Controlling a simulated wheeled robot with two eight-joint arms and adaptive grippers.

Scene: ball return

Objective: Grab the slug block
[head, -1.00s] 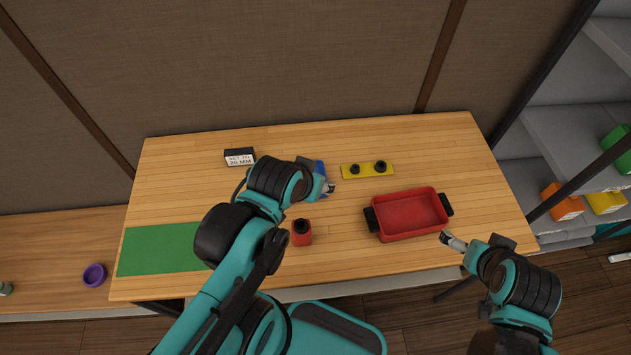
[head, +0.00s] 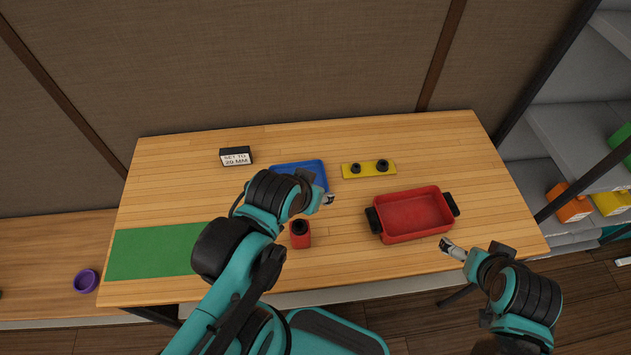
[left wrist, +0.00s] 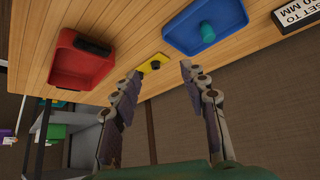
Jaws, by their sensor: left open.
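I cannot tell for sure which thing is the slug block. A yellow plate (head: 369,170) with two black knobs lies at the back of the table; it also shows between my fingers in the left wrist view (left wrist: 153,64). A blue tray (head: 300,166) is beside it, partly hidden by my arm. A teal cylinder (left wrist: 207,33) sits in that tray in the left wrist view. My left gripper (head: 328,199) is open and empty, apart from these things, on the near side of the plate. My right gripper (head: 450,247) is by the front right; its jaw state is unclear.
A red tray (head: 412,215) with black handles is at the right of the table. A red container with a black top (head: 300,236) stands below my left gripper. A "SET TO 20 MM" sign (head: 236,157) and a green mat (head: 150,252) are on the left. The back edge is clear.

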